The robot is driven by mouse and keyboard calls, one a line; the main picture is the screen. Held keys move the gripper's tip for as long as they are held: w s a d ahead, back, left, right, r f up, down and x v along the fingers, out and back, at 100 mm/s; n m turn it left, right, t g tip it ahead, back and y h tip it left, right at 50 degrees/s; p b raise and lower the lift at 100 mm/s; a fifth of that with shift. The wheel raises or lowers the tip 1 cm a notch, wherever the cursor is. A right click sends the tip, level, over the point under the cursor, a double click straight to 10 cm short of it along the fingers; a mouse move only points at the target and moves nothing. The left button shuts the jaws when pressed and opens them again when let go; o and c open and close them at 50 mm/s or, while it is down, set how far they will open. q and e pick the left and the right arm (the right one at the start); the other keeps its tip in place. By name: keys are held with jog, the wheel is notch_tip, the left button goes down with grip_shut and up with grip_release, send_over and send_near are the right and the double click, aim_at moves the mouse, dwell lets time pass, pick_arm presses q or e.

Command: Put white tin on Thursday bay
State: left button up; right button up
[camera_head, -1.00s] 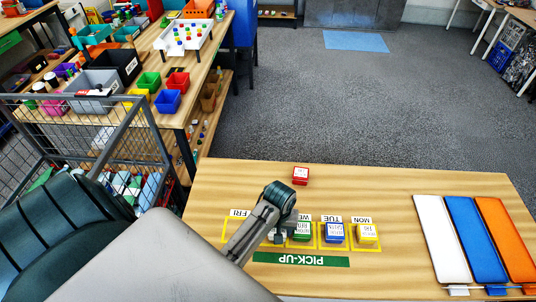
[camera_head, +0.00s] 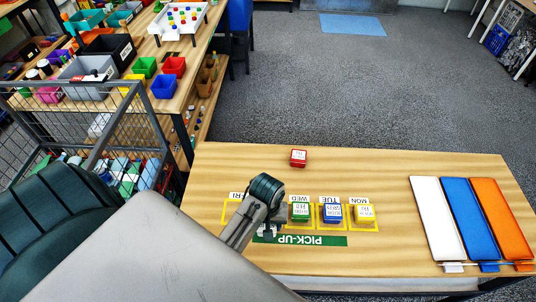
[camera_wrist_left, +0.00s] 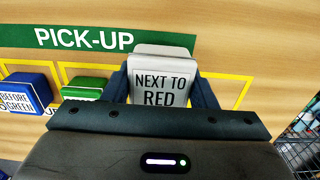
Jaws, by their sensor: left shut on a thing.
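The white tin (camera_wrist_left: 160,85), labelled "NEXT TO RED", is between the fingers of my left gripper (camera_wrist_left: 162,98) in the left wrist view. In the head view the left gripper (camera_head: 268,226) is over the row of yellow-outlined bays, left of the green tin (camera_head: 300,211) in the WED bay. This is where the Thursday bay lies, between WED and FRI; its label is hidden by my arm. I cannot tell whether the tin touches the table. My right gripper is not in view.
A red tin (camera_head: 298,158) stands behind the row. White, blue and orange panels (camera_head: 438,215) lie at the right. A green PICK-UP sign (camera_head: 318,240) runs along the front.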

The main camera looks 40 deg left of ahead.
pick_arm(q)
jog(key=w+a, duration=0.1)
jog(key=w, duration=0.1)
jog(key=w+a, duration=0.1)
jog(key=w, duration=0.1)
jog(key=w+a, duration=0.2)
jog(key=shift+w+f, duration=0.1)
jog(key=shift+f, duration=0.25)
jog(key=shift+d+f, duration=0.1)
jog(key=shift+f, duration=1.6)
jog(key=o, duration=1)
jog(key=shift+f, duration=0.1)
jog(key=shift+c, duration=0.2)
